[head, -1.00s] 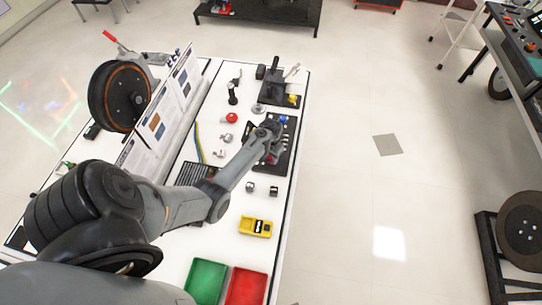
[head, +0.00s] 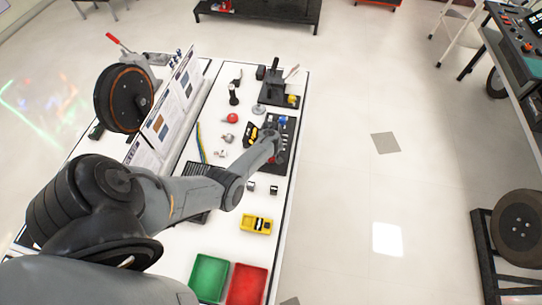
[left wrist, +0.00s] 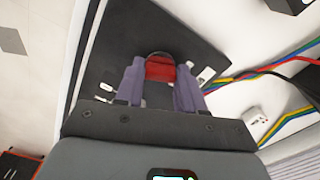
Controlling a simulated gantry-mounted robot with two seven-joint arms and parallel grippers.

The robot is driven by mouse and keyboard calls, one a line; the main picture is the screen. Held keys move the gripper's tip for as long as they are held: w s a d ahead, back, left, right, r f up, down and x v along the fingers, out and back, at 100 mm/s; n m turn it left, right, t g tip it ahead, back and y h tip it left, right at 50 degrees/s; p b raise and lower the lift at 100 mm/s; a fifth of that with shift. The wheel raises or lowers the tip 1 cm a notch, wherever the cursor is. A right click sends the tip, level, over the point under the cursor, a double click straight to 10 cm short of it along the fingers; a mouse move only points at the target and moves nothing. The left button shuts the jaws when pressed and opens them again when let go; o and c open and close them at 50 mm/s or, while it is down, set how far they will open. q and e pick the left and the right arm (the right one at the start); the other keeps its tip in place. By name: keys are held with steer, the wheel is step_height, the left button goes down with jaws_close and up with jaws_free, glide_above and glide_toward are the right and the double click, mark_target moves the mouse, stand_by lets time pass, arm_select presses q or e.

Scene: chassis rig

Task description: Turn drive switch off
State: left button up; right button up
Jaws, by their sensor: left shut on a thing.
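The black switch panel (head: 291,132) lies near the right edge of the white workbench, with a blue knob (head: 283,120) at its far end. In the left wrist view the panel (left wrist: 115,45) fills the upper middle. My left gripper (left wrist: 160,85) has its two purple-grey fingers on either side of a red knob (left wrist: 160,69) on this panel and is shut on it. I cannot read the switch's position or label. In the head view my left gripper (head: 274,157) is over the panel's near half, and the arm hides part of it. My right gripper is not in view.
A joystick stand (head: 273,88) and a red button (head: 232,118) are farther along the bench. Coloured cables (left wrist: 245,76) run beside the panel. Open floor lies right.

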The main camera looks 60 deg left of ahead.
arm_select(q)
steer(key=shift+n, duration=0.8)
steer(key=o, duration=1)
steer(key=shift+o, duration=0.2)
step_height(320, 180, up, 11)
steer(key=p, duration=0.3)
